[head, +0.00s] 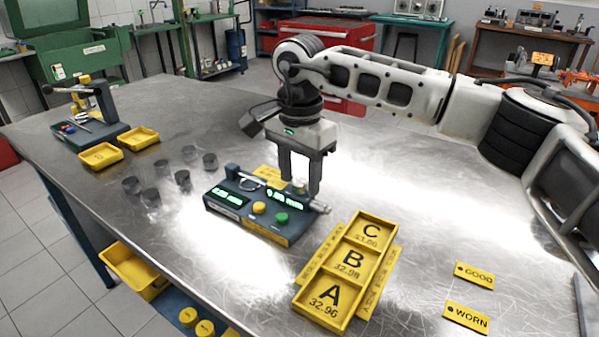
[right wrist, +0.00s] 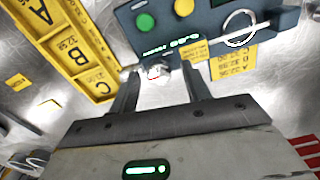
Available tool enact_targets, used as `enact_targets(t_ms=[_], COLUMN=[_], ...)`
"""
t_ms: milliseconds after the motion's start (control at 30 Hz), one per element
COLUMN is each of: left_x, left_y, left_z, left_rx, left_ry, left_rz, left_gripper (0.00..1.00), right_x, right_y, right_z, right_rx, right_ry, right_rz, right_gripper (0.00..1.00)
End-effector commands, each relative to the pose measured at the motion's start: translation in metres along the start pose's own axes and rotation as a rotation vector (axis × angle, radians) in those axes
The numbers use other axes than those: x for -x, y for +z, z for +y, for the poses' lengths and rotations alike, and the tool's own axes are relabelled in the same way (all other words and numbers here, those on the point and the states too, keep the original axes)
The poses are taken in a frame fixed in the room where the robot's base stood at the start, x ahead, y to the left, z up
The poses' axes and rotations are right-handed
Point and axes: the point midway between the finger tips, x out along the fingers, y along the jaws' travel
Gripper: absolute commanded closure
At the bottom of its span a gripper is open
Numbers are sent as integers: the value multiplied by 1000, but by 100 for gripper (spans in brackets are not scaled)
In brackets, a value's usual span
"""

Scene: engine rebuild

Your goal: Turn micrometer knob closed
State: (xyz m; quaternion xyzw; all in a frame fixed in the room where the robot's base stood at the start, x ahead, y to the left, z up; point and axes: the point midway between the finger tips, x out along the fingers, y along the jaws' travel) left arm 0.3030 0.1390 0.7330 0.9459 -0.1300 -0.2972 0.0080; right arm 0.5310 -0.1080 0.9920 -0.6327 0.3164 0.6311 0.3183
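The micrometer station (head: 262,208) is a dark blue box with green displays, a yellow button and a green button; it stands mid-table. A silver micrometer lies along its top, with its knob (head: 320,208) at the right end. My right gripper (head: 301,188) points down over the station's right end, its two fingers apart. In the right wrist view my right gripper (right wrist: 160,88) is open, with a small silver part (right wrist: 157,73) between or just beyond the fingertips. Contact cannot be told. The station (right wrist: 200,25) and the micrometer's ring frame (right wrist: 238,28) also show there. My left gripper is not in view.
A yellow tray (head: 299,307) marked A, B and C stands in front right of the station. Several dark cylinders (head: 183,180) stand to its left. Yellow GOOD (head: 474,275) and WORN (head: 466,317) plates lie at the right. Two yellow bins (head: 100,156) sit at the far left.

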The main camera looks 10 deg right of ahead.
Motion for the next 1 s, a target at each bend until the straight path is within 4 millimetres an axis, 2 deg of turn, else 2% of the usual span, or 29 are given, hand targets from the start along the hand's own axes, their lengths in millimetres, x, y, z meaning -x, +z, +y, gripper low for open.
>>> enact_targets(t_ms=[133, 267, 700, 833, 1000], left_x=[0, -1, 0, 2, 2], left_y=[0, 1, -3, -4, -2], left_z=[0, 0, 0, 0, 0], left_rx=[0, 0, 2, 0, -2], left_ry=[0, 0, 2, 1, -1], left_rz=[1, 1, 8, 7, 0], left_gripper=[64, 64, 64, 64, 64], right_x=[2, 16, 118, 141, 156], right_y=[0, 0, 0, 0, 0], right_z=[0, 0, 0, 0, 0], right_rx=[-1, -1, -1, 0, 1], right_ry=[1, -1, -2, -1, 0], right_rz=[0, 0, 1, 0, 0], right_gripper=[52, 52, 52, 52, 52])
